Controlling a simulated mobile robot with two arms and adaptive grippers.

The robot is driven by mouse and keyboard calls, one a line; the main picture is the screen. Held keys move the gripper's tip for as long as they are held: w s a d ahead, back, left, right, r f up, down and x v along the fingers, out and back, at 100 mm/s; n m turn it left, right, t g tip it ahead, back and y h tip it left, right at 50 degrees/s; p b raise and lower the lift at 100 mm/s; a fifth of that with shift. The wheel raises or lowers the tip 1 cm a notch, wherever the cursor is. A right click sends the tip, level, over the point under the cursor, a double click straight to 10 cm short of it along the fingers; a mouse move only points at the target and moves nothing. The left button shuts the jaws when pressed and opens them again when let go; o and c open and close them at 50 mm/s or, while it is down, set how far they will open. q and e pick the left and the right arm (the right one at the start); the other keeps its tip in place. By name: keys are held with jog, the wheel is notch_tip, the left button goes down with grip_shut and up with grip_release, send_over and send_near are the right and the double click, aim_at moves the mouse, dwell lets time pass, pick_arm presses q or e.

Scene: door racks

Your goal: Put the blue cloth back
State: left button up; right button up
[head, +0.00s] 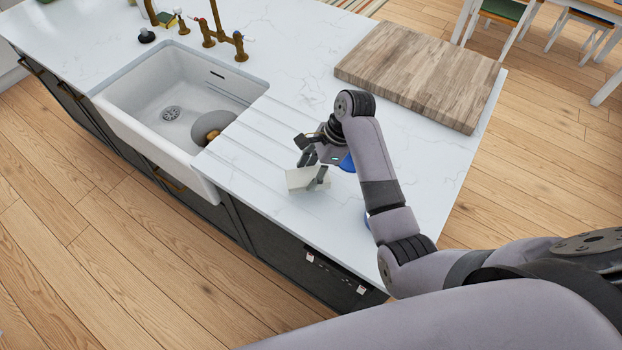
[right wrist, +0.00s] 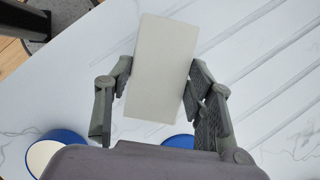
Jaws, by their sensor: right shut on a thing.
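My right gripper (head: 314,174) is over the white counter, to the right of the sink. It is shut on a pale off-white block (head: 302,180), which also shows between the fingers in the right wrist view (right wrist: 162,68). I see nothing that is clearly a blue cloth. A blue thing (head: 347,162) shows behind the gripper, and another bit of blue (head: 367,218) shows beside my forearm, both mostly hidden. In the right wrist view a round blue thing with a cream middle (right wrist: 58,142) and a second blue thing (right wrist: 180,142) lie on the counter, partly covered. My left gripper is not in view.
A white sink (head: 150,125) holds a grey round dish (head: 203,122) with a brownish thing in it. A brass tap (head: 222,35) stands behind it. A wooden board (head: 420,72) lies at the counter's back right. The counter's front edge is close to the gripper.

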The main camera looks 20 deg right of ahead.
aim_at(315, 175)
notch_tip(315, 175, down, 4)
jog(key=shift+f+p, duration=0.1)
jog(key=shift+p, duration=0.2)
jog(key=o, duration=1)
jog(key=b+v, duration=0.2)
jog(key=v, duration=0.6)
jog(key=shift+w, duration=0.1)
jog(key=p+v, duration=0.1)
jog(key=v, duration=0.2)
jog(key=shift+d+r+p, duration=0.2)
jog(key=shift+r+p, duration=0.15)
jog(key=shift+r, duration=0.25)
